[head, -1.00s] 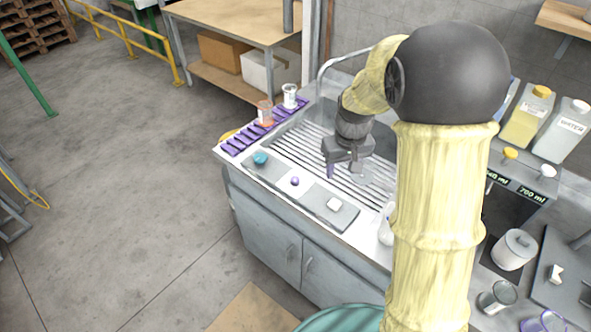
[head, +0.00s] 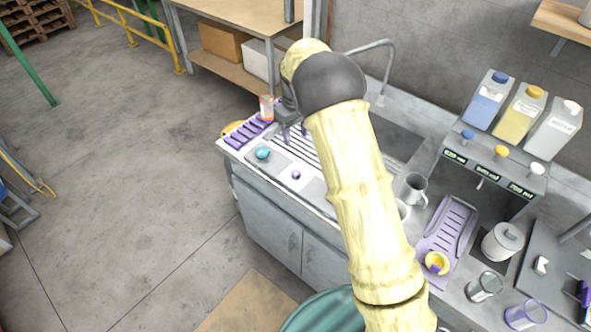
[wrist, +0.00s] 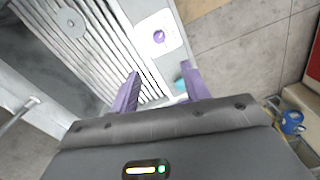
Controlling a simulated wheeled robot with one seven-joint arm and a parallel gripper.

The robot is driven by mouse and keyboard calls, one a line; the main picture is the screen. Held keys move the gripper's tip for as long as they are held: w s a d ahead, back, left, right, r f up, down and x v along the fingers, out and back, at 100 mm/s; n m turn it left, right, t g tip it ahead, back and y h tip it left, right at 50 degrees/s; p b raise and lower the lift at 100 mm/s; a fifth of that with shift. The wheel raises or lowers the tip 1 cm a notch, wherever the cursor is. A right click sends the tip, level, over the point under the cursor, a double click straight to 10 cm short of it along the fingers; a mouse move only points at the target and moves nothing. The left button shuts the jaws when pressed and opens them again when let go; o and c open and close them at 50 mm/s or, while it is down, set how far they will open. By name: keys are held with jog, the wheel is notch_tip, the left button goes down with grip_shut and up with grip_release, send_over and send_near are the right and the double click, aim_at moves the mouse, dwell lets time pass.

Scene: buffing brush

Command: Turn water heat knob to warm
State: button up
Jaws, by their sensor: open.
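A small purple knob (head: 296,174) sits on a white plate on the counter's front strip. In the wrist view the same purple knob (wrist: 159,37) has small marks around it, too small to read. A teal round piece (head: 263,153) sits on a grey plate to its left; it shows in the wrist view (wrist: 181,86) beside a finger, partly hidden. I cannot tell which of these is the water heat knob. My gripper (head: 287,135) is over the far left end of the counter; in the wrist view its purple fingers (wrist: 158,95) are apart with nothing held.
A purple slotted tray (head: 240,135) and a cup with orange contents (head: 267,107) stand close to my gripper. A ribbed metal drainer (head: 305,150) lies beside it. A dispenser (head: 495,170) with coloured knobs and cartons stands at the right.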

aim_at(296, 172)
notch_tip(296, 172, down, 17)
jog(key=p, duration=0.5)
jog(key=shift+w+d+p, duration=0.1)
jog(key=shift+p, duration=0.2)
jog(key=shift+c, duration=0.5)
jog(key=c, duration=0.9)
